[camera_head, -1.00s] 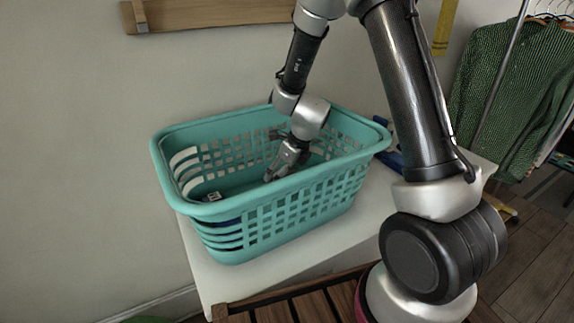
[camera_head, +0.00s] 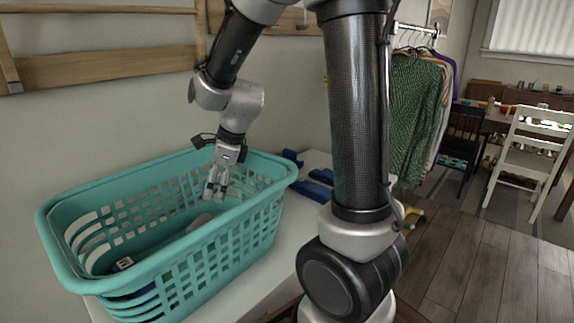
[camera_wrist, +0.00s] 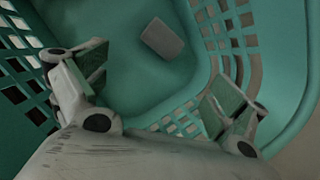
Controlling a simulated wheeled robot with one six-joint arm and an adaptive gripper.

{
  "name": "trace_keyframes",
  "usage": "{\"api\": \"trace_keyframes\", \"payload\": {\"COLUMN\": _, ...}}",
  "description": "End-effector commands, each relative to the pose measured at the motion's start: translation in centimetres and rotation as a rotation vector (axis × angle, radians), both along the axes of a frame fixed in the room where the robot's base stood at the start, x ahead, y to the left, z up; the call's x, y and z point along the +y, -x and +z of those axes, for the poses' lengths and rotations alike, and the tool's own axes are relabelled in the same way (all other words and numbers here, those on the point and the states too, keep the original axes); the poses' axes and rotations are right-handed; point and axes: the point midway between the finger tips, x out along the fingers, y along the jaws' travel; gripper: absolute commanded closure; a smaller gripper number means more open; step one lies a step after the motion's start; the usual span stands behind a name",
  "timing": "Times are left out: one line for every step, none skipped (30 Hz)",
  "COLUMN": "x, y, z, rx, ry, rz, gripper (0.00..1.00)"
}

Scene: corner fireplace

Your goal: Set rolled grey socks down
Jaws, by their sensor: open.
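The teal laundry basket (camera_head: 240,232) stands on a white surface. My gripper (camera_head: 215,190) points down inside it, near its right end. The gripper is open, with nothing between its fingers. A grey piece, apparently the rolled grey socks (camera_head: 199,223), lies low in the basket just below the fingertips. In the wrist view, the socks (camera_wrist: 163,38) show as a small grey block on the teal basket floor, beyond the two spread fingers of my gripper (camera_wrist: 155,85) and apart from them. The basket's front wall partly hides the inside in the head view.
A small dark item with a white label (camera_head: 123,264) lies at the basket's left end. Blue objects (camera_head: 318,184) lie on the white surface to the right of the basket. A clothes rack with a green garment (camera_head: 415,115) stands behind, and floor is free at right.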

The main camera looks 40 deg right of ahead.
Motion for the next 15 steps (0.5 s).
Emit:
{"api": "trace_keyframes", "payload": {"x": -0.9, "y": 1.5, "z": 2.0, "rx": -0.050, "ry": 0.055, "rz": 0.140, "gripper": 0.03}}
{"api": "trace_keyframes", "payload": {"x": -1.4, "y": 2.6, "z": 3.1, "rx": -0.078, "ry": 0.097, "rz": 0.246, "gripper": 0.03}}
{"api": "trace_keyframes", "payload": {"x": -2.2, "y": 4.1, "z": 4.4, "rx": -0.115, "ry": 0.158, "rz": 0.393, "gripper": 0.03}}
{"api": "trace_keyframes", "payload": {"x": -2.8, "y": 5.3, "z": 5.3, "rx": -0.141, "ry": 0.205, "rz": 0.502, "gripper": 0.03}}
{"api": "trace_keyframes", "payload": {"x": -3.4, "y": 6.5, "z": 6.1, "rx": -0.165, "ry": 0.253, "rz": 0.610, "gripper": 0.03}}
{"api": "trace_keyframes", "payload": {"x": -4.2, "y": 8.1, "z": 7.1, "rx": -0.194, "ry": 0.319, "rz": 0.755, "gripper": 0.03}}
{"api": "trace_keyframes", "payload": {"x": -4.7, "y": 9.4, "z": 7.8, "rx": -0.215, "ry": 0.368, "rz": 0.861, "gripper": 0.03}}
{"api": "trace_keyframes", "payload": {"x": -5.3, "y": 10.6, "z": 8.4, "rx": -0.233, "ry": 0.418, "rz": 0.967, "gripper": 0.03}}
{"api": "trace_keyframes", "payload": {"x": -6.1, "y": 12.3, "z": 9.1, "rx": -0.252, "ry": 0.484, "rz": 1.104, "gripper": 0.03}}
{"api": "trace_keyframes", "payload": {"x": -6.7, "y": 13.5, "z": 9.5, "rx": -0.264, "ry": 0.532, "rz": 1.203, "gripper": 0.03}}
{"api": "trace_keyframes", "payload": {"x": -7.2, "y": 14.6, "z": 9.9, "rx": -0.273, "ry": 0.577, "rz": 1.297, "gripper": 0.03}}
{"api": "trace_keyframes", "payload": {"x": -7.9, "y": 16.0, "z": 10.3, "rx": -0.280, "ry": 0.631, "rz": 1.415, "gripper": 0.03}}
{"api": "trace_keyframes", "payload": {"x": -8.3, "y": 17.0, "z": 10.6, "rx": -0.282, "ry": 0.669, "rz": 1.497, "gripper": 0.03}}
{"api": "trace_keyframes", "payload": {"x": -8.7, "y": 17.9, "z": 10.7, "rx": -0.284, "ry": 0.702, "rz": 1.570, "gripper": 0.03}}
{"api": "trace_keyframes", "payload": {"x": -9.2, "y": 19.0, "z": 11.0, "rx": -0.284, "ry": 0.743, "rz": 1.658, "gripper": 0.03}}
